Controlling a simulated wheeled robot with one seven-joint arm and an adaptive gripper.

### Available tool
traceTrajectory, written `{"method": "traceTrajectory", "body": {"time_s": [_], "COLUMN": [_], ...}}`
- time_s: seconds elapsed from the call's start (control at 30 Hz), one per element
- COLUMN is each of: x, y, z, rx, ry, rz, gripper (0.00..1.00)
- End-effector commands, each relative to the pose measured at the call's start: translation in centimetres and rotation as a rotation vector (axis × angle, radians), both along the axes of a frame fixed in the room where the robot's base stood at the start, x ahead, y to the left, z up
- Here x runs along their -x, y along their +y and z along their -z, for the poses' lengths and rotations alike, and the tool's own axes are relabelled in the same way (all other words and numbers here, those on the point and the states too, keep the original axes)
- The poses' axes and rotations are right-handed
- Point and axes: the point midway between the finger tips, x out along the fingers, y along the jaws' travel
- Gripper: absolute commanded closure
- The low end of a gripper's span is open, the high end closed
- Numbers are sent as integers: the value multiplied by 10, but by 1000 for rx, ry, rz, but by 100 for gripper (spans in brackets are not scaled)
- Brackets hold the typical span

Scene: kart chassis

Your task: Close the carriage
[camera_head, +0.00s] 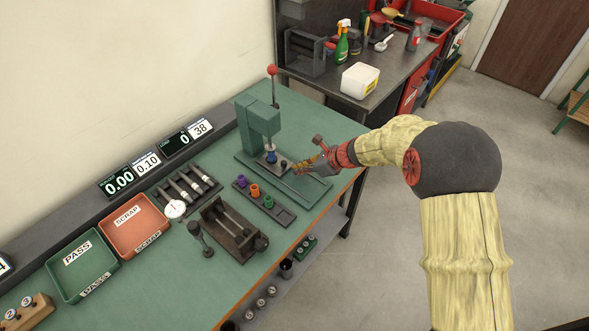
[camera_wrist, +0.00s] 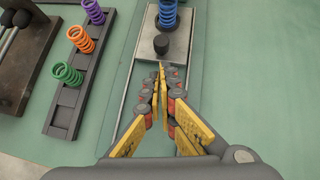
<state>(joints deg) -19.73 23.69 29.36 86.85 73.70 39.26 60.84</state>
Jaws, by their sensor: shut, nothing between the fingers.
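The carriage (camera_wrist: 178,48) is a light metal plate on the rails (camera_wrist: 130,85) of a green press (camera_head: 258,125). A blue spring (camera_wrist: 168,14) stands upright on it, and a black knob (camera_wrist: 161,44) sits at its near end. In the head view the spring (camera_head: 271,157) is below the press head, and the knob (camera_head: 284,164) is between it and my gripper. My gripper (camera_wrist: 160,68) is shut and empty, its fingertips just short of the knob and in line with it. I cannot tell whether they touch it. The top of the spring is cut off in the wrist view.
A dark rack (camera_wrist: 75,88) with purple, orange and green springs lies left of the press. A red-balled lever (camera_head: 272,71) rises behind the press. A dark fixture (camera_head: 234,230), a red scrap tray (camera_head: 133,251) and a green pass tray (camera_head: 56,275) stand further left.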

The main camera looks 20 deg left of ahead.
Motion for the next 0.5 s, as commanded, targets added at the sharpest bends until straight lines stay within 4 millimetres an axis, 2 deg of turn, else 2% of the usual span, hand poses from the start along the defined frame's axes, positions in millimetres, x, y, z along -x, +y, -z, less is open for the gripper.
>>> {"method": "traceTrajectory", "body": {"time_s": [0.07, 0.2, 0.5], "x": [-4, 0, 8], "y": [-16, -38, -74], "z": [-1, -27, -63], "rx": [0, -1, 0], "ry": [1, -2, 0], "rz": [4, 4, 1], "gripper": [100, 100, 100]}}
